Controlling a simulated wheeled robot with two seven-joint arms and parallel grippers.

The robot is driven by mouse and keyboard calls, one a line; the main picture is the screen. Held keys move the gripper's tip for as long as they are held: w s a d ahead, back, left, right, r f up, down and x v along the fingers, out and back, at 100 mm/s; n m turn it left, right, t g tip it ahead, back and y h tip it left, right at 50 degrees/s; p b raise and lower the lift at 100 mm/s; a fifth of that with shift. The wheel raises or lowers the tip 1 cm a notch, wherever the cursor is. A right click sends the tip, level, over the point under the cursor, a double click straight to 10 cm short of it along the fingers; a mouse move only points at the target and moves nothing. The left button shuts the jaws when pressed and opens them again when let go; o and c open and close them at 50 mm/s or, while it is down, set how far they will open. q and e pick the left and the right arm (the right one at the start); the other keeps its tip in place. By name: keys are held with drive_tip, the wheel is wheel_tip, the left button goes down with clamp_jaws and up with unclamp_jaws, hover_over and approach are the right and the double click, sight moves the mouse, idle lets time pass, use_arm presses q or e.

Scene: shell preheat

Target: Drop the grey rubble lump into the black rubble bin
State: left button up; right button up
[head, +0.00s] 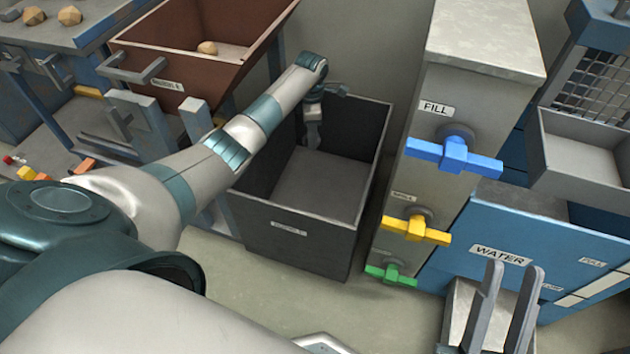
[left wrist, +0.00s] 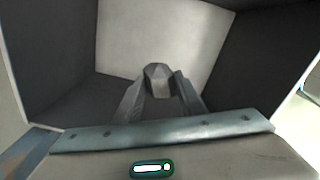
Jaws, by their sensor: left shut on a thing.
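The grey rubble lump (left wrist: 157,76) is a small faceted piece gripped between the fingertips in the left wrist view. My left gripper (head: 313,135) is shut on it and points down inside the opening of the black rubble bin (head: 295,238). The lump is too small to tell apart in the head view. The bin's dark walls and pale floor (left wrist: 160,45) lie beyond the lump in the left wrist view, and the lump is held apart from them. My right gripper (head: 512,308) shows two spread grey fingers at the lower right, open and empty.
A brown bin (head: 150,60) with one tan lump (head: 207,48) stands left of the black bin. A grey cabinet with blue (head: 453,154), yellow (head: 415,229) and green (head: 390,274) handles stands close on its right. Open floor (head: 260,300) lies in front.

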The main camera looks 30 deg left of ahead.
use_arm(q)
drive_tip(key=o, duration=1.2)
drive_tip(key=shift+r, duration=0.5)
wheel_tip(320, 180, up, 5)
drive_tip(key=shift+r+p, duration=0.2)
drive_tip(key=shift+p, duration=0.6)
drive_tip(key=shift+r, duration=0.55)
use_arm(e)
drive_tip(key=f+g, duration=0.1)
drive_tip(key=a+f+g, duration=0.2)
drive_tip(key=f, duration=0.1)
drive_tip(key=shift+r, duration=0.1)
